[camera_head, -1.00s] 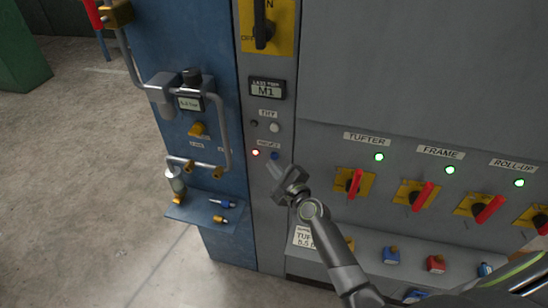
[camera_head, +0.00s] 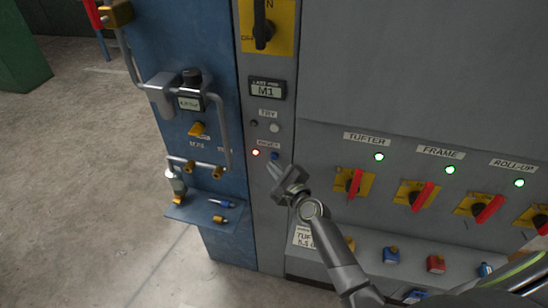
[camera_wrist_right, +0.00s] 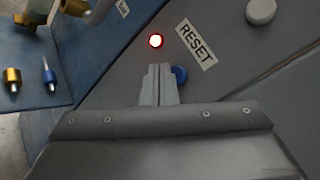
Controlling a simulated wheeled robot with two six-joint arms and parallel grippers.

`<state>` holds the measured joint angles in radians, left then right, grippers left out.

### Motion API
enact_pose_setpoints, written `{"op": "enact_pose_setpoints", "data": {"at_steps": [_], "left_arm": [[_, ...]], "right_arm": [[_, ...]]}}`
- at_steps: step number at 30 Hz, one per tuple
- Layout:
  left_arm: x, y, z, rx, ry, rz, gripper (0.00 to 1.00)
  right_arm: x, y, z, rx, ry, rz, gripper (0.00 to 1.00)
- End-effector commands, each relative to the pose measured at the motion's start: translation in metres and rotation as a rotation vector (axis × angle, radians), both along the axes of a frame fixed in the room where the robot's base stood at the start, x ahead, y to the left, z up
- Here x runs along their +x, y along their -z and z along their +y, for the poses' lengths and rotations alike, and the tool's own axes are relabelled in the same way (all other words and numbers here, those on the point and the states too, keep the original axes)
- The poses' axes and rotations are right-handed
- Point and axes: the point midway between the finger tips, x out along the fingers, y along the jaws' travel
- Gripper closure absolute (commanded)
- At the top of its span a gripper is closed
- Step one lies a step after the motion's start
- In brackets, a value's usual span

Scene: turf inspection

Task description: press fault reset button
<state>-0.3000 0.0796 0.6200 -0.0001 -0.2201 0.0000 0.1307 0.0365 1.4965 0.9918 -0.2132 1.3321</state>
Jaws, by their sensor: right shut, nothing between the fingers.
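The fault reset button is a small blue button (camera_head: 275,155) on the narrow grey panel, right of a lit red lamp (camera_head: 255,152) and below a RESET label (camera_head: 268,143). In the right wrist view the blue button (camera_wrist_right: 179,75) shows partly behind my fingertips, with the red lamp (camera_wrist_right: 155,41) and RESET label (camera_wrist_right: 196,45) beyond. My right gripper (camera_head: 274,168) is shut and empty, its tips right at the button. I cannot tell whether they touch it. The left gripper is not in view.
Several red rotary handles (camera_head: 354,183) on yellow plates stand to the right, under green lamps. A white button (camera_head: 274,127) sits above the RESET label. To the left, a blue panel carries pipes, a gauge (camera_head: 190,103) and a small shelf (camera_head: 193,218) with loose parts.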

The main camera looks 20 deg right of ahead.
Motion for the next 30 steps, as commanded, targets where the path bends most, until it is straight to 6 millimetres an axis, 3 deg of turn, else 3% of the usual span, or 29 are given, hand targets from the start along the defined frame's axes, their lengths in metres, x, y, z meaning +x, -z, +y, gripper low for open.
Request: {"op": "enact_pose_setpoints", "data": {"at_steps": [30], "left_arm": [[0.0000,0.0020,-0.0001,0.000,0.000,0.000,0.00]], "right_arm": [[0.0106,-0.0004,-0.0073,-0.001,0.000,-0.002,1.00]]}}
